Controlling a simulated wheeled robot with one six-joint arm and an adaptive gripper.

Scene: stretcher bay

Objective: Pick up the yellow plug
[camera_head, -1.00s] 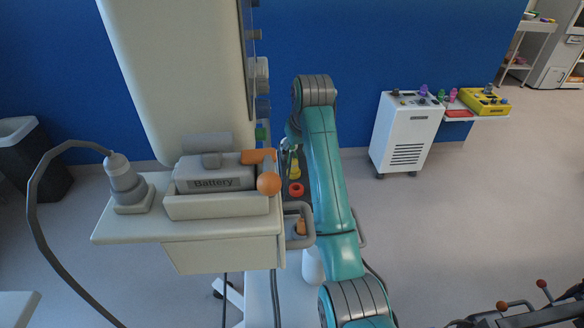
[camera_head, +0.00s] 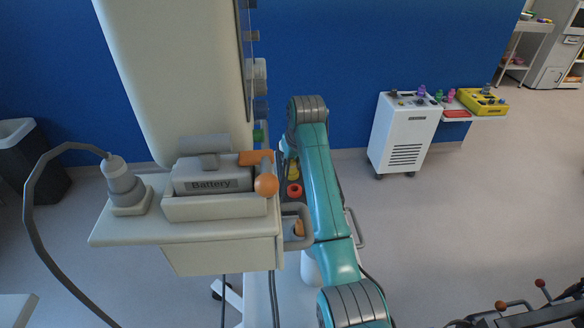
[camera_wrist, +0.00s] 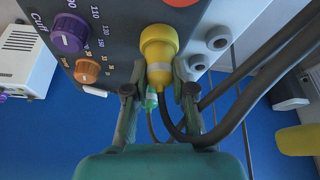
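The yellow plug (camera_wrist: 158,50) sits upright on the dark panel in the wrist view, with a dark cable running from its near end. It also shows as a small yellow patch in the head view (camera_head: 293,171), partly hidden by my arm. My gripper (camera_wrist: 159,84) has one finger on each side of the plug's narrower near part. The fingers look open, with narrow gaps beside the plug; no contact is clear. In the head view my gripper is largely hidden behind my teal arm.
Purple (camera_wrist: 69,34) and orange (camera_wrist: 88,70) knobs stand left of the plug. Grey sockets (camera_wrist: 218,39) and a thick dark cable (camera_wrist: 262,75) are at its right. A green connector (camera_wrist: 151,100) hangs close behind the fingers. The battery unit (camera_head: 212,183) stands left of my arm.

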